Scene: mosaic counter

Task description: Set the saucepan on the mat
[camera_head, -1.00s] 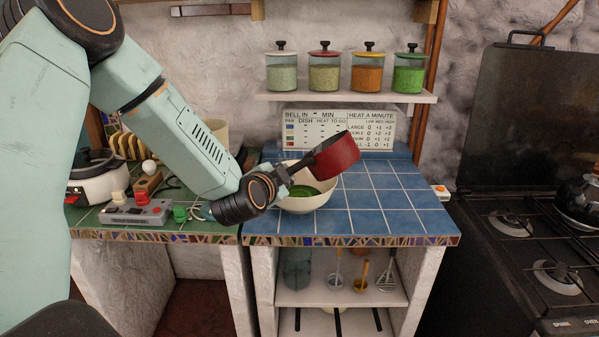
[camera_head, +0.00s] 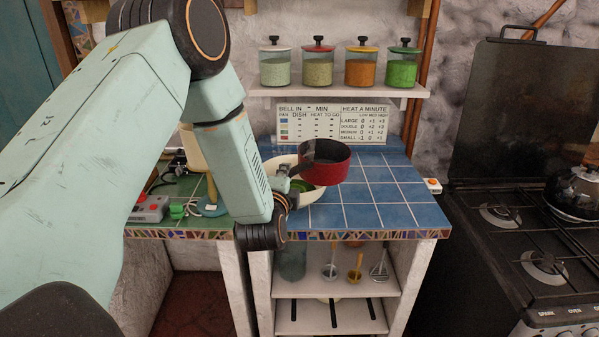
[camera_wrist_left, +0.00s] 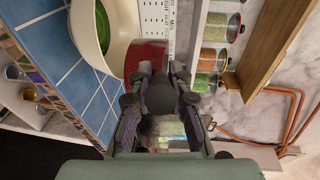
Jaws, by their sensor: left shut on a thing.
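The red saucepan (camera_head: 327,171) is held upright and nearly level over the blue-tiled counter, its dark inside facing up. My left gripper (camera_head: 287,192) is shut on its handle; my arm covers part of the grip. In the left wrist view the jaws (camera_wrist_left: 160,82) close around the dark handle, with the red saucepan wall (camera_wrist_left: 150,56) just beyond. The pan partly hides a cream bowl (camera_head: 310,195) with something green in it. I cannot make out a mat. My right gripper is not in view.
The blue tiled counter (camera_head: 385,205) is clear to the right of the bowl. A heat chart (camera_head: 333,122) stands at the back, below a shelf of lidded jars (camera_head: 317,70). A black stove (camera_head: 510,240) stands at right. A grey-and-red device (camera_head: 150,208) sits at left.

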